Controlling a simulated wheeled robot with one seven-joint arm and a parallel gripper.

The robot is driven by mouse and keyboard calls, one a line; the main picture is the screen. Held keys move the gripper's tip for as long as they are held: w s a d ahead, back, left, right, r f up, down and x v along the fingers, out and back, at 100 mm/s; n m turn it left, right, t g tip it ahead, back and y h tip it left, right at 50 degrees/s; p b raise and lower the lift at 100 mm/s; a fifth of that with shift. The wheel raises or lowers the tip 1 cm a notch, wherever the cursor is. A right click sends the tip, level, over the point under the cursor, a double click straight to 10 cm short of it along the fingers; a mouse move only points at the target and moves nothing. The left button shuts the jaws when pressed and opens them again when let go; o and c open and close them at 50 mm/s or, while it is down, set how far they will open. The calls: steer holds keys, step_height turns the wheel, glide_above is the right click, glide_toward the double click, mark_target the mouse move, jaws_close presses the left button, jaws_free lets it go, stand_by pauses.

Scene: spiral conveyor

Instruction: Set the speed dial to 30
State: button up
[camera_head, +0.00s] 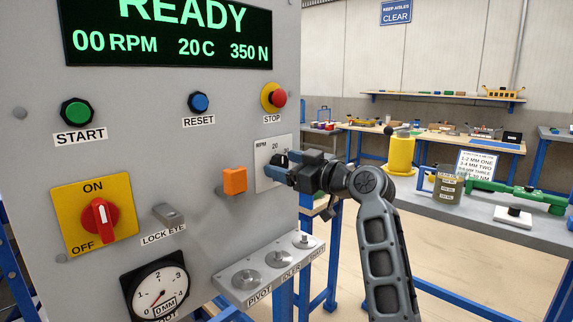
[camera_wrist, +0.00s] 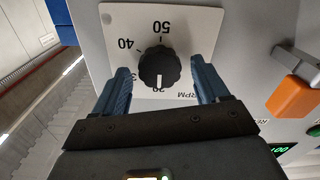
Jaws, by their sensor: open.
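The speed dial (camera_wrist: 160,68) is a round black ribbed knob on a white RPM plate (camera_wrist: 110,22). Its white line points down in the wrist view, toward the partly hidden 20. The marks 40 and 50 show clearly; the 30 is largely hidden by a finger. My gripper (camera_wrist: 162,84) is open, with one blue finger on each side of the knob and gaps showing between. In the head view my gripper (camera_head: 281,168) is at the plate (camera_head: 262,153) and covers part of the dial. The display (camera_head: 170,35) reads READY, 00 RPM, 20 C, 350 N.
An orange block (camera_head: 234,181) juts from the panel just left of the dial; it is close by in the wrist view (camera_wrist: 292,97). The red STOP button (camera_head: 279,98) is above. A ledge (camera_head: 268,272) with several metal pieces lies below.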

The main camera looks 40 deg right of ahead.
steer(key=c, duration=1.1)
steer(key=shift+o, duration=0.2)
steer(key=shift+m, duration=0.3)
steer(key=m+p, duration=0.3)
steer(key=m, duration=0.2)
steer(key=shift+r+p, duration=0.2)
steer(key=shift+p, duration=0.1)
steer(key=m+p, duration=0.2)
steer(key=m, duration=0.1)
steer(key=shift+d+m, duration=0.1)
steer(key=shift+m, duration=0.3)
steer(key=shift+f+m+p, duration=0.2)
steer(key=shift+m+p, duration=0.45)
steer(key=shift+m, duration=0.55)
steer(key=shift+d, duration=0.1)
